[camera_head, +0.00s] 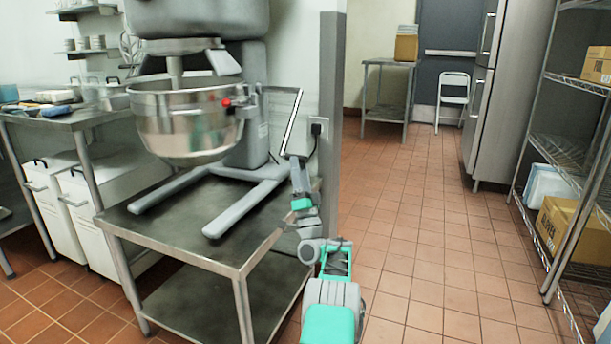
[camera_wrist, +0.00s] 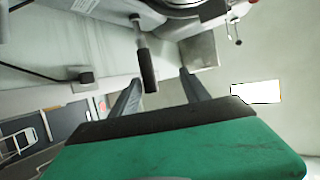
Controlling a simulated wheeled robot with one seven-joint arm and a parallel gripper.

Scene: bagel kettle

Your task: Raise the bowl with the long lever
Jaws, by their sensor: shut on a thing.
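The long lever (camera_wrist: 149,70), with a black grip on a grey shaft, shows in the wrist view running down from the mixer. My gripper (camera_wrist: 160,78) has its two dark fingers on either side of the grip and is shut on it; the exact contact is hard to see. The steel bowl (camera_head: 185,125) hangs on the grey stand mixer (camera_head: 250,115), above the base legs and under the mixer head. In the head view my gripper (camera_head: 297,168) is at the mixer's right side, and the lever's grip cannot be made out there.
The mixer stands on a steel table (camera_head: 190,220). A grey post (camera_head: 331,110) with an outlet (camera_head: 317,128) is close behind my gripper. A side table with dishes is at left. Wire shelving (camera_head: 560,150) with boxes is at right. The tiled floor between is clear.

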